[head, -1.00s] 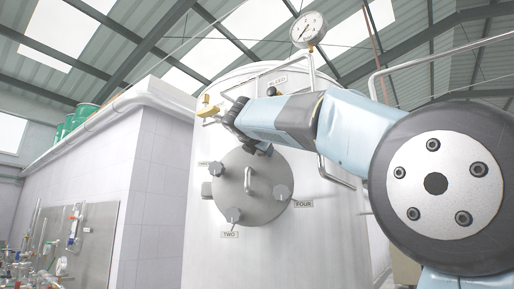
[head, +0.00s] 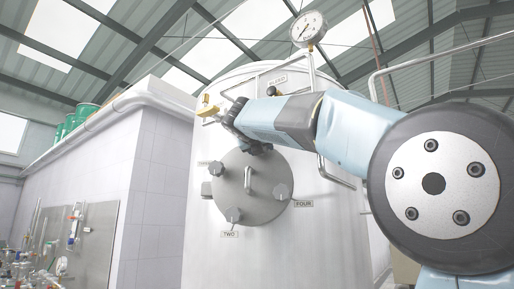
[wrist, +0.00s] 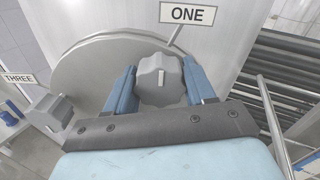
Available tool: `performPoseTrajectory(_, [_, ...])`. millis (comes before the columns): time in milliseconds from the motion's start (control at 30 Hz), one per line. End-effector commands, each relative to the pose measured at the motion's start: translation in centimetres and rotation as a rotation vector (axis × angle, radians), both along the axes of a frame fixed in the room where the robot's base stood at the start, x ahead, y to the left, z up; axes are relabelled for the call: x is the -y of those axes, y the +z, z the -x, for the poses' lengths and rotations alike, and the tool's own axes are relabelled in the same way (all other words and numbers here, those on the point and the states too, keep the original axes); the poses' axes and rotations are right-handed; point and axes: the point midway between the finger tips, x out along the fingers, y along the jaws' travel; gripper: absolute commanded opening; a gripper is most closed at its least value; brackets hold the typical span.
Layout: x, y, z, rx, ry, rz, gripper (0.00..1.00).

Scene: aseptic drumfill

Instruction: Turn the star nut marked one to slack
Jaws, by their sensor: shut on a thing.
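The star nut marked one (wrist: 158,80) is a grey lobed knob with a short white mark on its face. It sits at the edge of the round grey hatch cover (wrist: 90,62), below the ONE label (wrist: 187,14) in the wrist view. My gripper (wrist: 155,90) has its two blue fingers on either side of the nut, shut on it. In the head view the hatch cover (head: 262,205) is on the front of the large pale tank, and my gripper (head: 238,122) is at its upper edge, where my arm hides nut one.
In the head view, nut two (head: 233,215) and nut four (head: 281,192) sit on the cover's rim. A handle (head: 248,180) projects from the cover. A gauge (head: 308,30) stands above.

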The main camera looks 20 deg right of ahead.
Motion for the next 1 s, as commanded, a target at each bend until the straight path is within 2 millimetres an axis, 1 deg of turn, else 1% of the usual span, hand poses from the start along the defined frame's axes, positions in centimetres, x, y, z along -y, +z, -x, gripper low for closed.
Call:
performPoseTrajectory(33, [0.03,0.34,0.14,0.001,0.001,0.013,0.24])
performPoseTrajectory(600, [-0.23,0.68,0.3,-0.006,0.007,0.039,0.24])
performPoseTrajectory(633, [-0.23,0.69,0.31,-0.006,0.007,0.039,0.57])
performPoseTrajectory(867, [-0.23,0.46,0.21,-0.01,0.006,0.037,0.79])
performPoseTrajectory(1000, [-0.22,0.37,0.17,-0.012,0.005,0.036,0.79])
